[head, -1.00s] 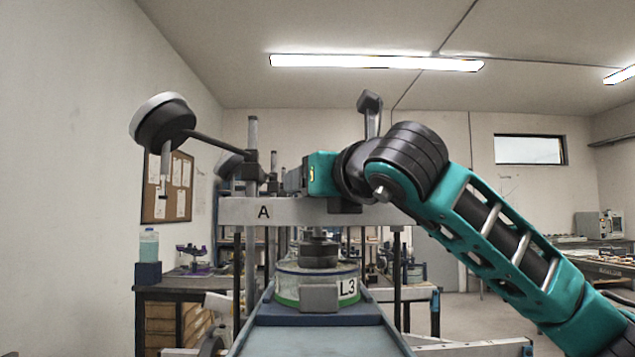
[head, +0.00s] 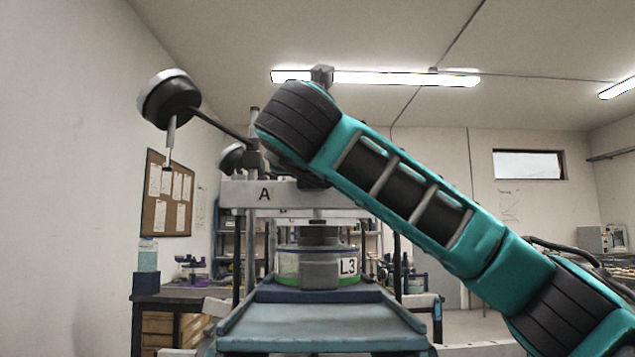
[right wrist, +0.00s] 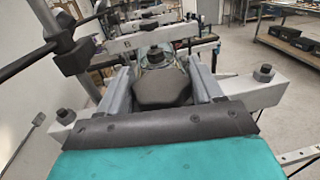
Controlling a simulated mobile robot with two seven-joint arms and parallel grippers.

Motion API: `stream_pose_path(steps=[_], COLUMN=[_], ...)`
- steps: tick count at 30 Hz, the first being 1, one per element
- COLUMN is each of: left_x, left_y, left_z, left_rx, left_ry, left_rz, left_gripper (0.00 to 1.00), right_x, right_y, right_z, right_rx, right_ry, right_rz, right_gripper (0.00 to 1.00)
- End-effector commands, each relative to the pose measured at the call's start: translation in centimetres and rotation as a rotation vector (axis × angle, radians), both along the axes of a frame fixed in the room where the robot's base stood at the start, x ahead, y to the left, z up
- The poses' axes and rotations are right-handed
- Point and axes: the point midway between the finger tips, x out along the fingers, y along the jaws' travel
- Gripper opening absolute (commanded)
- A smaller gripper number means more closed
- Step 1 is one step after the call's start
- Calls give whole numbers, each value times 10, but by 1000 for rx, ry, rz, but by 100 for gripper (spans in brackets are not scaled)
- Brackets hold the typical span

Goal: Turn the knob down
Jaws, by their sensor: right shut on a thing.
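A black, many-sided knob (right wrist: 162,88) sits between the two grey fingers of my right gripper (right wrist: 163,95) in the right wrist view. The fingers are shut on it from both sides. In the head view my right arm (head: 400,190) reaches in from the right and hides the gripper and the knob. The grey beam marked A (head: 235,193) stands just behind the arm. My left gripper is in no view.
A black lever with a round weight (head: 168,97) sticks out left of the beam. Bolts (right wrist: 262,75) stand up on the beam in the right wrist view. A workbench (head: 175,300) stands at the left, and open floor shows at the right.

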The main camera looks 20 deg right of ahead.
Motion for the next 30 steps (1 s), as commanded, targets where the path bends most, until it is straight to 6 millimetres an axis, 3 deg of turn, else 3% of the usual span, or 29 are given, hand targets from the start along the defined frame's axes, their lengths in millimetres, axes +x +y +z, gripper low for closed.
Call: stream_pose_path(steps=[12,30], left_x=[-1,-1], left_y=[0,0], left_z=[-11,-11], left_rx=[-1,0], left_ry=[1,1], left_rz=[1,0], left_gripper=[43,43], right_x=[0,0], right_y=[0,-1], right_z=[1,1], right_rx=[-1,0], right_ry=[-3,-2], right_rz=[-244,-298], right_gripper=[35,35])
